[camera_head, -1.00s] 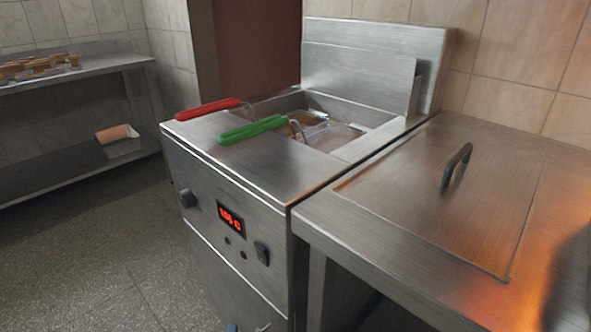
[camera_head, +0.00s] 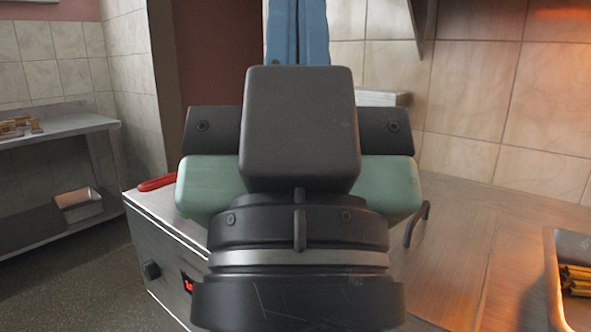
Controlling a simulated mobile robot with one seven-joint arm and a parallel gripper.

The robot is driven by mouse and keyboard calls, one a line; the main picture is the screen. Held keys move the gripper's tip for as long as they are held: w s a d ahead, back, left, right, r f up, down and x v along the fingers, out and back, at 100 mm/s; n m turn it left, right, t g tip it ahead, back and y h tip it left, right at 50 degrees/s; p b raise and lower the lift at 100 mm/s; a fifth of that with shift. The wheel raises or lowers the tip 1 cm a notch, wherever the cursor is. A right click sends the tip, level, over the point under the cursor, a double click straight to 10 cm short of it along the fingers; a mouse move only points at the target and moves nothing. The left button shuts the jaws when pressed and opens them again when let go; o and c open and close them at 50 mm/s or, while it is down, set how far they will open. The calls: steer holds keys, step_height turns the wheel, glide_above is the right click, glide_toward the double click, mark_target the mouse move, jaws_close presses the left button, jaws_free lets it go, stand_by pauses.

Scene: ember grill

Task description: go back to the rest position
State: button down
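My gripper (camera_head: 297,30) fills the middle of the head view, seen from behind and pointing up and away. It has a dark housing, pale green side parts and two blue fingers. The fingers lie side by side with only a thin seam between them, so it looks shut. Nothing shows between them; the fingertips are cut off by the top edge. The fryer (camera_head: 165,245) behind it is mostly hidden.
A steel counter (camera_head: 470,220) with a dark lid handle (camera_head: 416,226) lies at the right. A metal tray (camera_head: 556,290) with yellow fries-like sticks stands at the right edge. A steel shelf (camera_head: 60,128) stands at the left, with a small container (camera_head: 80,207) below. Open floor lies in front of it.

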step_height(320, 180, up, 30)
steer(key=p, duration=2.8)
steer(key=shift+r+p, duration=0.2)
steer(key=shift+p, duration=0.2)
steer(key=shift+w+a, duration=0.1)
